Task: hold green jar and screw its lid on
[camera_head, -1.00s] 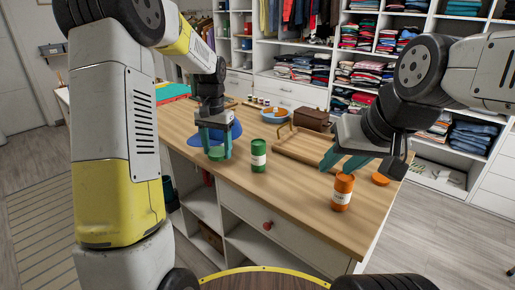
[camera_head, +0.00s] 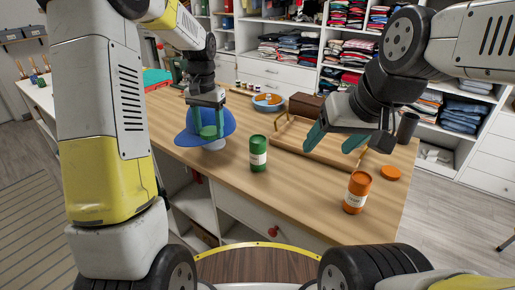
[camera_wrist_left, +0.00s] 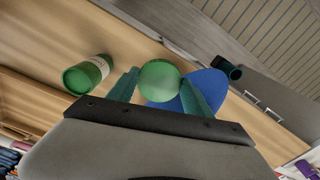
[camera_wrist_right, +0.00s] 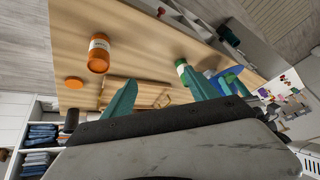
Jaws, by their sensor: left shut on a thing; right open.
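The green jar (camera_head: 258,155) stands upright on the wooden table, with a white label on its side. It also shows in the left wrist view (camera_wrist_left: 86,75) and the right wrist view (camera_wrist_right: 182,68). My left gripper (camera_head: 208,133) is shut on the round green lid (camera_wrist_left: 160,80), holding it above the table to the left of the jar and apart from it. My right gripper (camera_head: 335,138) is open and empty, to the right of the jar and higher than it. The jar's top is not clear in the head view.
A blue cap (camera_head: 228,124) is behind my left gripper. An orange jar (camera_head: 357,192) and an orange lid (camera_head: 390,172) are at the right. A wooden tray (camera_head: 298,150) and a brown box (camera_head: 306,104) are behind. The tabletop (camera_head: 300,205) in front of the green jar is clear.

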